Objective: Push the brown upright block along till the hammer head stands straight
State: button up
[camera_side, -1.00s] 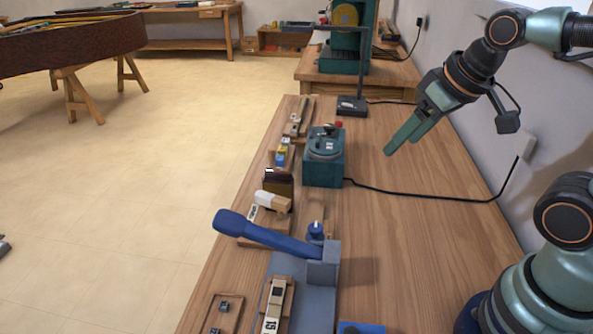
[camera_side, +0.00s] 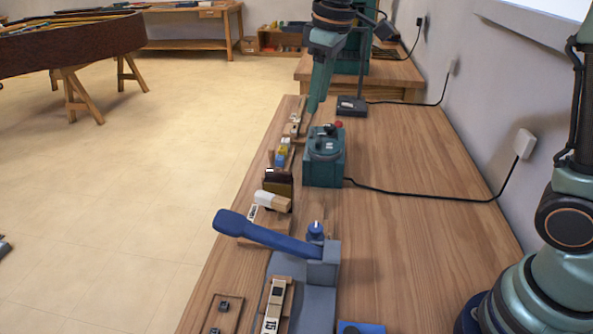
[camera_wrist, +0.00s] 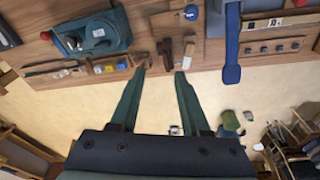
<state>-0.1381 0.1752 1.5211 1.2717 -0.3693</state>
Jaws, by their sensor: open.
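The dark brown upright block (camera_side: 279,184) stands near the left edge of the bench in the side view. Just in front of it, a white and tan piece (camera_side: 273,201), which looks like the hammer head, lies tilted over. In the wrist view brown blocks (camera_wrist: 166,53) stand beyond my fingertips, with the white piece (camera_wrist: 201,77) to their right. My gripper (camera_side: 314,108) hangs above the bench's far end, fingers pointing down, apart from the block. In the wrist view its two fingers (camera_wrist: 160,72) are spread with nothing held between them.
A teal machine (camera_side: 325,155) stands right beside the row of parts. A blue lever press (camera_side: 265,236) lies nearer the camera, its handle reaching over the bench's left edge. A black cable (camera_side: 420,196) crosses the bench.

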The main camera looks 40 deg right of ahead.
aim_at(278, 171)
jog(key=w+a+f+n+g, duration=0.2)
jog(key=w+a+f+n, duration=0.1)
jog(key=w+a+f, duration=0.3)
jog(key=f, duration=0.8)
jog(key=w+d+f, duration=0.1)
jog(key=f, duration=0.3)
grip_shut()
dwell(1.2)
